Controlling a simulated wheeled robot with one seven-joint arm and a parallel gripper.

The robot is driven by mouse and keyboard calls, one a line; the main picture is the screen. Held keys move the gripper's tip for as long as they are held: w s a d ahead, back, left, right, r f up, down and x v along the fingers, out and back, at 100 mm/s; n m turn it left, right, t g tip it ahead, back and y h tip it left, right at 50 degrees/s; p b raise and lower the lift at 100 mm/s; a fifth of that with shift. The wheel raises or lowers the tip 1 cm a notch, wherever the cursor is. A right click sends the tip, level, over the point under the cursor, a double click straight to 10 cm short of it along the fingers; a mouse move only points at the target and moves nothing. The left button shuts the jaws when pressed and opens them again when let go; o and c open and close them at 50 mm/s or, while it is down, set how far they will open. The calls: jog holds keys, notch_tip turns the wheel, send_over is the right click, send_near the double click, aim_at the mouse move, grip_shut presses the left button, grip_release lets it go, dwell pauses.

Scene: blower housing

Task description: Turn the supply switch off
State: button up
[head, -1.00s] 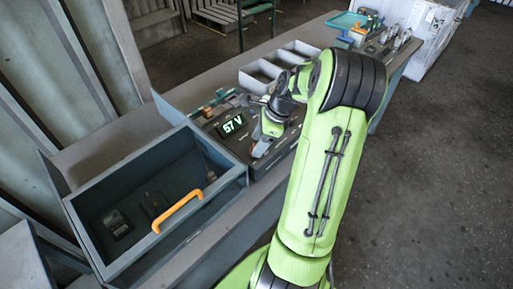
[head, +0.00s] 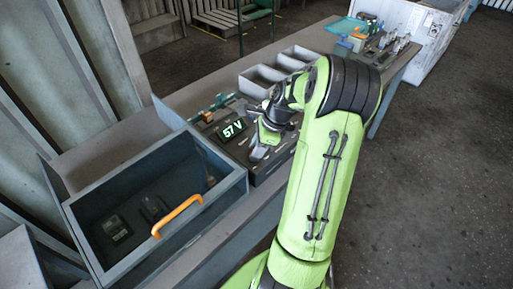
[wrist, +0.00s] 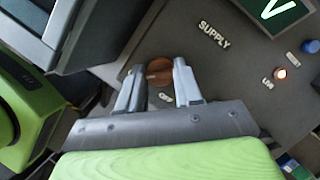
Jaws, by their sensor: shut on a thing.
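The supply switch (wrist: 160,72) is a round brown knob on the dark panel, below the word SUPPLY (wrist: 214,34) in the wrist view. Lettering that looks like OFF shows just below the knob. My gripper (wrist: 158,74) has one grey finger on each side of the knob and is shut on it. In the head view my gripper (head: 260,152) is down at the panel (head: 270,170), and the switch is hidden behind it. The display (head: 233,130) reads 57 V. A small lamp (wrist: 280,74) glows orange, with lettering beside it.
An open-topped grey bin (head: 215,195) with an orange handle (head: 178,215) stands left of the panel. Grey trays (head: 262,80) lie behind it on the bench. A blue button (wrist: 310,46) is near the lamp. The floor at right is clear.

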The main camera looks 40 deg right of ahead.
jog(key=shift+r, duration=0.1)
jog(key=n+g+y+p, duration=0.1)
jog(key=n+p, duration=0.2)
jog(key=p, duration=0.1)
jog(key=shift+w+r+n, duration=0.1)
jog(key=shift+n, duration=0.3)
jog(key=n+g+p, duration=0.2)
jog(key=n+p, duration=0.1)
jog(key=n, duration=0.1)
jog(key=shift+w+n, duration=0.15)
jog(key=shift+n, duration=0.15)
jog(key=n+g+p, duration=0.1)
jog(key=n, duration=0.3)
jog(key=shift+w+g, duration=0.1)
jog(key=shift+g, duration=0.3)
jog(key=n, duration=0.2)
jog(key=n+g+h, duration=0.1)
jog(key=n, duration=0.2)
jog(key=shift+w+f, duration=0.1)
jog(key=shift+f, duration=0.1)
jog(key=shift+n, duration=0.3)
jog(key=o, duration=1)
jog(key=shift+o, duration=0.2)
